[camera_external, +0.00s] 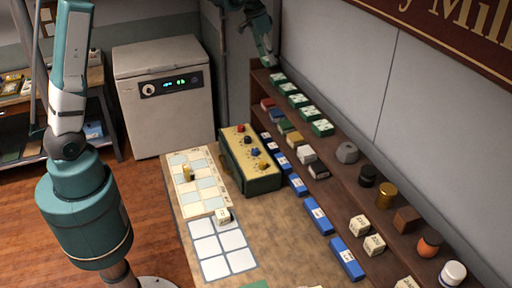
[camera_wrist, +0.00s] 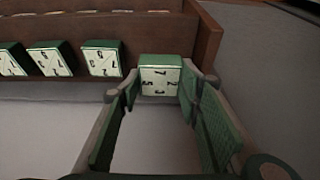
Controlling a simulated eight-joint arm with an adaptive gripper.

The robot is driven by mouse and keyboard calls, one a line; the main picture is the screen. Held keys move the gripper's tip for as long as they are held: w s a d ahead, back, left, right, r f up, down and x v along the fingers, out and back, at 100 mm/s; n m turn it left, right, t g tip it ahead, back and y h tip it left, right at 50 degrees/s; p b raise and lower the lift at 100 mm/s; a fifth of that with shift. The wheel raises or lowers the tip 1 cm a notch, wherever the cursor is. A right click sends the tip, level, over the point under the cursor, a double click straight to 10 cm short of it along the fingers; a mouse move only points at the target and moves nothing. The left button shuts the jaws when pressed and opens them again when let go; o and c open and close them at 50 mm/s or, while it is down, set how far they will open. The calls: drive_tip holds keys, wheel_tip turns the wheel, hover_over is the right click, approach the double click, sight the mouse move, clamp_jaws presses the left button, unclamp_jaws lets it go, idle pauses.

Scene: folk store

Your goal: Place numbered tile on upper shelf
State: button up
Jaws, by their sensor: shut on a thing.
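My gripper (camera_wrist: 160,84) is shut on a green-backed numbered tile (camera_wrist: 160,72). The tile's white face shows digits, including 7, 2 and 5. In the wrist view it sits between the fingertips, just right of the row and a little nearer the camera, at the shelf's end. In the external view my gripper (camera_external: 267,62) is at the far end of the upper shelf (camera_external: 338,172). Similar green-and-white tiles, such as this one (camera_external: 309,112), stand in a row along that shelf; three show in the wrist view (camera_wrist: 101,58). I cannot tell whether the held tile touches the shelf.
A dark wooden end panel (camera_wrist: 207,40) stands close right of the held tile. A green box with coloured knobs (camera_external: 250,160) and a grid board (camera_external: 222,250) are on the table.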

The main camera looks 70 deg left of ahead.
sight(267, 58)
drive_tip(key=shift+f+p, duration=0.35)
drive_tip(key=shift+f, duration=1.75)
drive_tip(key=shift+f, duration=0.2)
drive_tip(key=o, duration=0.7)
drive_tip(key=shift+r, duration=0.1)
drive_tip(key=shift+r, duration=0.2)
drive_tip(key=shift+b+v, duration=0.8)
drive_tip(key=shift+v, duration=5.15)
